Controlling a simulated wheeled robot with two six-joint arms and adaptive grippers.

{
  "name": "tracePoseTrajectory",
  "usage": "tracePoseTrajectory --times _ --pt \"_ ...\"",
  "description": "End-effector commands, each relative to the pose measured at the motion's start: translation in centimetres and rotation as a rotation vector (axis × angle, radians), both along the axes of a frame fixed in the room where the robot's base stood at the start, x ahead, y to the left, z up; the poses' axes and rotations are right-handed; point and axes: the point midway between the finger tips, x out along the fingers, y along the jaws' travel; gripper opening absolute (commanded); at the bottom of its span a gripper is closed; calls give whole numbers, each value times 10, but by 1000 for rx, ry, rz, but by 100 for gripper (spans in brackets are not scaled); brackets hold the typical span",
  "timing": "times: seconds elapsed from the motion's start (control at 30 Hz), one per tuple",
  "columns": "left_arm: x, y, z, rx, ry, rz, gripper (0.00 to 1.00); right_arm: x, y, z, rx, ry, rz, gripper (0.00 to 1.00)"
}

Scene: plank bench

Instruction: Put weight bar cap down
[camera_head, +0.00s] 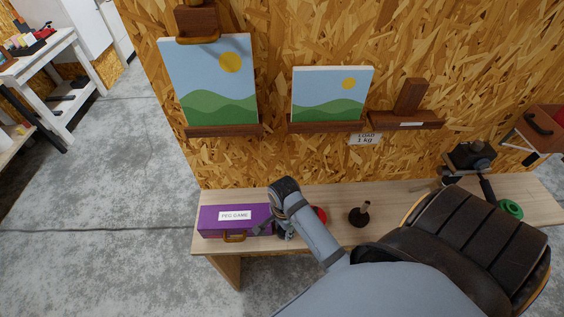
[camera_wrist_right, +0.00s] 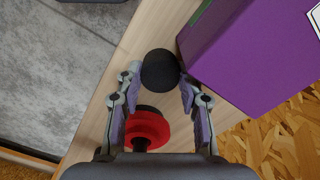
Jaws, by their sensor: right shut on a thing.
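A black round cap (camera_wrist_right: 160,68) sits between the fingertips of my right gripper (camera_wrist_right: 157,78) in the right wrist view. The gripper is shut on it, close beside the purple box. In the head view my right gripper (camera_head: 284,232) is low over the bench near the box's right end, and the cap is hard to make out there. A red disc (camera_wrist_right: 147,128) with a black middle lies below the fingers, and it also shows in the head view (camera_head: 320,214), partly hidden by my arm. My left gripper is not in view.
The purple peg game box (camera_head: 222,219) stands at the bench's left end. A dark base with an upright peg (camera_head: 359,215) stands right of the red disc. A green ring (camera_head: 511,208) lies farther right. A dark brown padded object (camera_head: 470,236) covers the front right.

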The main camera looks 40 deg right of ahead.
Motion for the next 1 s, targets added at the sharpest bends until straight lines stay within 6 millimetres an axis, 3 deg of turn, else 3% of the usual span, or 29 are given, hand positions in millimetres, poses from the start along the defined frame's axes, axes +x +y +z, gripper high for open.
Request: tracePoseTrajectory --times 0.13,0.37,0.4,0.53,0.87,1.0 --pt "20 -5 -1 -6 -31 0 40 -1 0 -2 0 -1 -1 1" --pt "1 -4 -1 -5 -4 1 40 0 0 -4 0 0 -1 1" --pt "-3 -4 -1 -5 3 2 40 0 0 -4 0 -1 -1 42" --pt "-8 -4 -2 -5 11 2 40 0 0 -4 0 -1 -1 60" --pt "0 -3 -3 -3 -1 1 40 0 0 -3 0 -2 -1 60" --pt "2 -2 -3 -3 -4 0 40 2 0 17 0 -7 -1 60"
